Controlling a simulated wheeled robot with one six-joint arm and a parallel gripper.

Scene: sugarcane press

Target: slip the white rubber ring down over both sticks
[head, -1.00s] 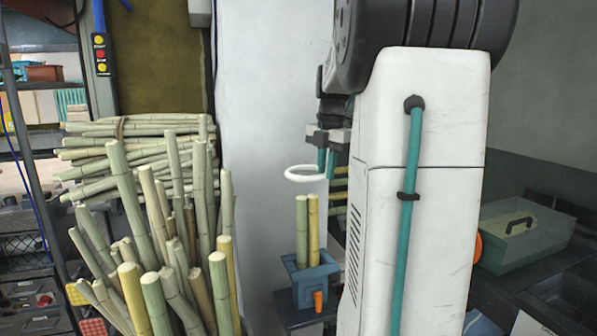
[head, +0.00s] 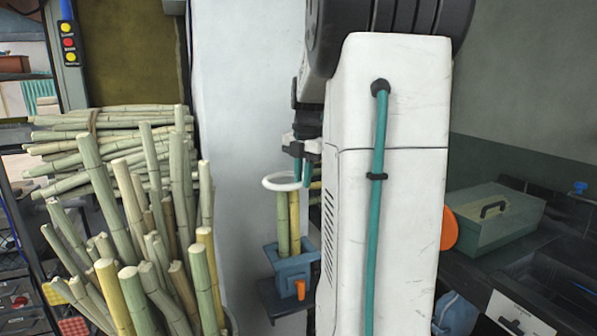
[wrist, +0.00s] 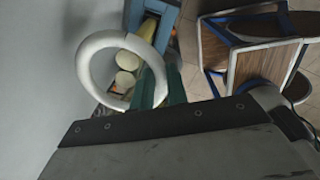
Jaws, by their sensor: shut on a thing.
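The white rubber ring (head: 267,186) is held roughly level at the tops of a green stick (head: 282,225) and a yellow stick (head: 294,225). The sticks stand upright, side by side, in a blue holder (head: 288,268). My gripper (head: 303,178) is shut on the ring's right side with its teal fingers. In the wrist view, both pale stick ends show through the opening of the ring (wrist: 85,70), near the finger side. The front rim hides the stick tops in the head view, so I cannot tell whether the ring is around them or just above.
The blue holder has an orange knob (head: 300,289). A large bunch of loose canes (head: 130,220) stands at the left, with stacked canes (head: 100,140) behind. A pale wall (head: 230,100) is behind the ring. A green toolbox (head: 490,222) sits at the right.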

